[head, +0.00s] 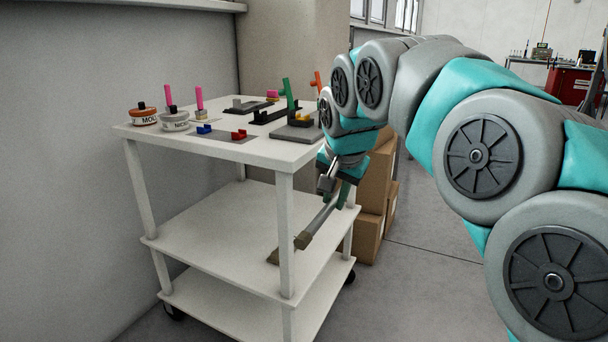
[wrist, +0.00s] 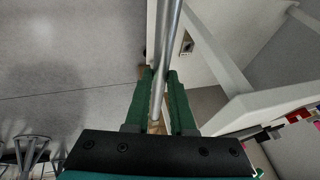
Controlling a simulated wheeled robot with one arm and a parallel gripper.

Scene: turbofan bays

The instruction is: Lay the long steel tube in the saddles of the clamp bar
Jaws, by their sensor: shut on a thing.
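The long steel tube (head: 317,222) slants down from my gripper (head: 338,186) at the cart's right side, its lower end brownish. In the wrist view the tube (wrist: 166,50) runs between the green fingers (wrist: 160,78) and out past the top edge. My gripper is shut on it, below the level of the cart's top. On the cart top, a dark bar (head: 272,112) lies beside a green upright lever (head: 288,92). I cannot tell for certain which is the clamp bar.
The white cart (head: 235,151) has lower shelves (head: 235,215) and corner legs near the tube. Two round tins (head: 174,121) and pink pegs stand at the left of its top. Cardboard boxes (head: 372,200) stand behind my gripper. Open floor lies to the right.

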